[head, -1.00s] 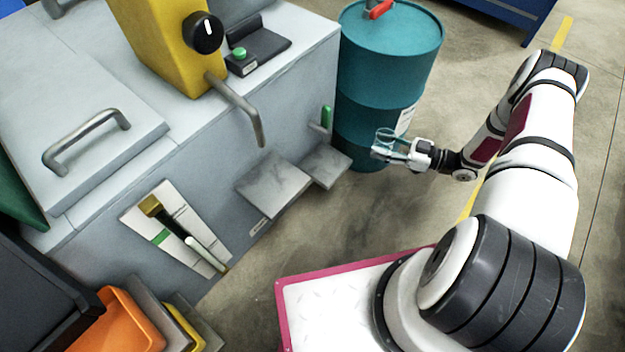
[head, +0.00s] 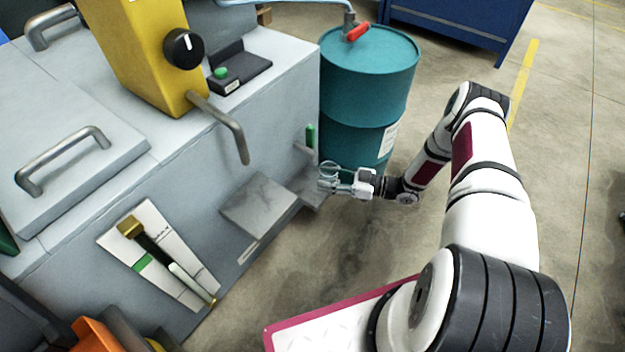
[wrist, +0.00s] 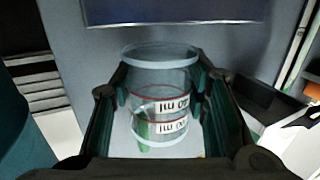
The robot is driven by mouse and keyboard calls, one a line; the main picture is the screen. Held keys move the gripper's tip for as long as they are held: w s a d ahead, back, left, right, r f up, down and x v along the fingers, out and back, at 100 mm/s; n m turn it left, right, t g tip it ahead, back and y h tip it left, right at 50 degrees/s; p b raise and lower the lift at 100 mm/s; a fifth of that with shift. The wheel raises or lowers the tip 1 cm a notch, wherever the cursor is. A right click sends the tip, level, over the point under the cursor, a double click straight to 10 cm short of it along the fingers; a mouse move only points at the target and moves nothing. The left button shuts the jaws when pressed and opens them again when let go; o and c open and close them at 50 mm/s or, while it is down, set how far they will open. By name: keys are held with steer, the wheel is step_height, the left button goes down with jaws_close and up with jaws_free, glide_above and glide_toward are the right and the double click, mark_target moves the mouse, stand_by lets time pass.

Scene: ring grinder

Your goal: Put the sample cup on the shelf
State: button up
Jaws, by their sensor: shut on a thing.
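The sample cup (wrist: 160,95) is clear glass or plastic with red lines and white volume labels. My gripper (head: 331,184) is shut on it, with a finger on each side in the wrist view. The cup (head: 329,170) also shows small in the head view, roughly upright. Two grey metal ledges stick out from the machine front: a larger one (head: 260,207) and a smaller one (head: 312,192) to its right. I cannot tell which is the shelf. My gripper is beside the smaller ledge's right end and partly overlaps it in view; whether they touch is unclear.
A teal drum (head: 365,95) stands close behind my gripper. A brush (head: 150,250) hangs on the machine's front.

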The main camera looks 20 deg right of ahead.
mark_target(312, 184)
steer(key=x, duration=0.1)
steer(key=b+x, duration=0.1)
steer(key=x, duration=0.1)
steer(key=b+x, duration=0.1)
steer(key=x, duration=0.1)
steer(key=shift+f, duration=0.65)
steer(key=shift+r, duration=0.1)
steer(key=o, duration=1)
steer(key=shift+o, duration=0.2)
